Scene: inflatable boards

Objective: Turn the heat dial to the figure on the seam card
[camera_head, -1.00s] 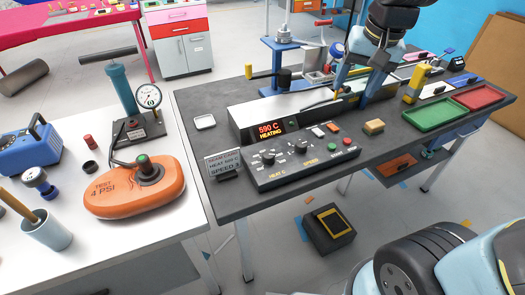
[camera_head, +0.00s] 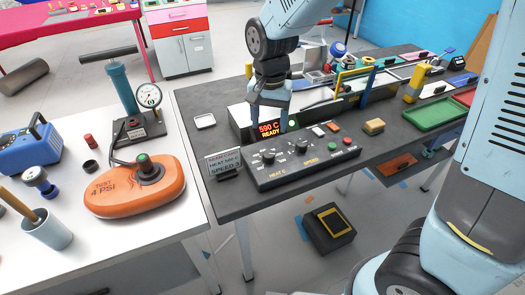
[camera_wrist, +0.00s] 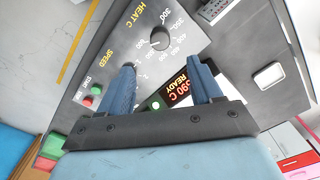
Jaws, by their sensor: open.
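The heat dial (camera_head: 268,158) is a black knob at the left of the grey control panel (camera_head: 310,168). In the wrist view the heat dial (camera_wrist: 160,38) sits beyond my fingertips, with printed figures around it. The seam card (camera_head: 224,163) stands left of the panel; its heat line is too small to read surely. The display (camera_head: 269,130) shows 590 C and READY. My gripper (camera_head: 268,118) is open and empty, above and behind the dial, pointing down. In the wrist view my gripper (camera_wrist: 160,68) has its fingers apart, short of the dial.
The speed dial (camera_head: 302,147) is right of the heat dial. Red and green buttons (camera_head: 332,147) sit at the panel's right. A tan block (camera_head: 373,126) and a green tray (camera_head: 433,116) lie farther right. An orange float (camera_head: 135,188) rests on the white table.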

